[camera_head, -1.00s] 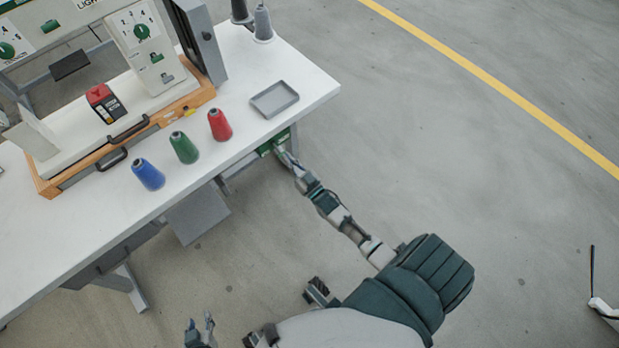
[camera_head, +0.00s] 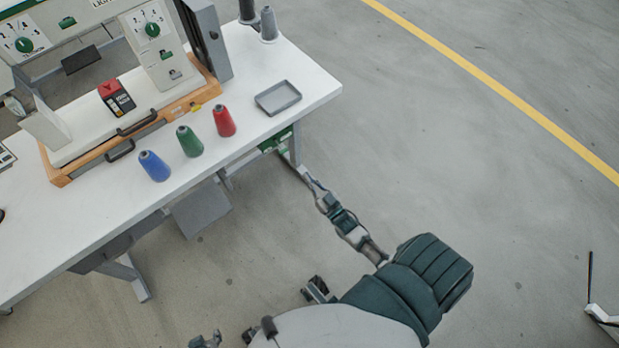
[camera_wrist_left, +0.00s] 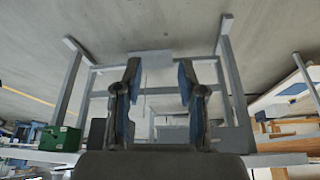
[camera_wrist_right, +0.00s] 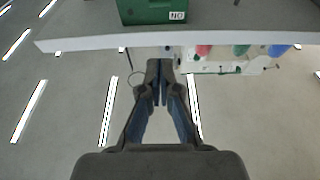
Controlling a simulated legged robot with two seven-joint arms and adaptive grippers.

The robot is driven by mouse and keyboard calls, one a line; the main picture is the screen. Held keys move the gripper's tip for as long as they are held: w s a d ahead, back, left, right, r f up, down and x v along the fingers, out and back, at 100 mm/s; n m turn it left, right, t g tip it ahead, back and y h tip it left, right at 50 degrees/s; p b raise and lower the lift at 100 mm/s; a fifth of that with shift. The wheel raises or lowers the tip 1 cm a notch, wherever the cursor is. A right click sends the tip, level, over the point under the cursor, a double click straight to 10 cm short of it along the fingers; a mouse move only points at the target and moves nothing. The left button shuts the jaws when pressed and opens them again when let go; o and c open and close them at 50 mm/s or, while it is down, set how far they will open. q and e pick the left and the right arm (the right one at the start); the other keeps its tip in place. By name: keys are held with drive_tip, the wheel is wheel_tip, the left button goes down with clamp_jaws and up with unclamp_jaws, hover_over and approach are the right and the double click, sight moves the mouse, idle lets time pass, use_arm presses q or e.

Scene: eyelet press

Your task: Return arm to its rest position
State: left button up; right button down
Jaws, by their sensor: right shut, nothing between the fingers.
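My right arm reaches from the lower right of the head view toward the table's right side. Its gripper lies below the tabletop edge near the green box (camera_head: 275,142), hard to make out there. In the right wrist view the right gripper (camera_wrist_right: 159,85) is shut, its fingertips together and empty. The green box, marked "NO", is at the top of that view (camera_wrist_right: 150,11), apart from the fingers. My left gripper (camera_head: 206,340) is at the bottom edge of the head view. In the left wrist view the left gripper (camera_wrist_left: 158,75) is open and empty.
The white table (camera_head: 235,165) carries blue (camera_head: 154,166), green (camera_head: 189,141) and red (camera_head: 223,121) thread cones, a grey tray (camera_head: 278,98) and an orange-based machine (camera_head: 62,178). Table legs and a grey box (camera_head: 202,208) are below.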

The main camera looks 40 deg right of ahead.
idle(0.4)
drive_tip(key=s+a+f+n+g+p, duration=0.1)
drive_tip(key=s+a+f+g+p, duration=0.3)
drive_tip(key=f, duration=0.3)
drive_tip(key=s+a+f+g+p, duration=0.2)
drive_tip(key=s+a+f+g, duration=0.1)
drive_tip(key=s+f+g, duration=0.4)
use_arm(q)
drive_tip(key=s+f+g+p, duration=0.1)
drive_tip(key=s+f, duration=0.2)
drive_tip(key=f, duration=0.7)
drive_tip(key=s+a+f+g+p, duration=0.1)
drive_tip(key=s+f, duration=0.3)
drive_tip(key=f, duration=0.6)
drive_tip(key=shift+a+f+g+y+p, duration=0.15)
drive_tip(key=shift+a+g+y+p, duration=0.15)
drive_tip(key=shift+g+p, duration=0.1)
use_arm(e)
drive_tip(key=s+a+f+g, duration=0.2)
drive_tip(key=s+f+g, duration=0.1)
drive_tip(key=s, duration=0.6)
drive_tip(key=s+a+f+n+g, duration=0.1)
drive_tip(key=s+f+g, duration=0.3)
drive_tip(key=s, duration=0.4)
drive_tip(key=shift+s+a+f+g, duration=0.3)
drive_tip(key=shift+s+a+g, duration=0.1)
drive_tip(key=shift+a+g, duration=0.3)
use_arm(q)
drive_tip(key=shift+s, duration=0.1)
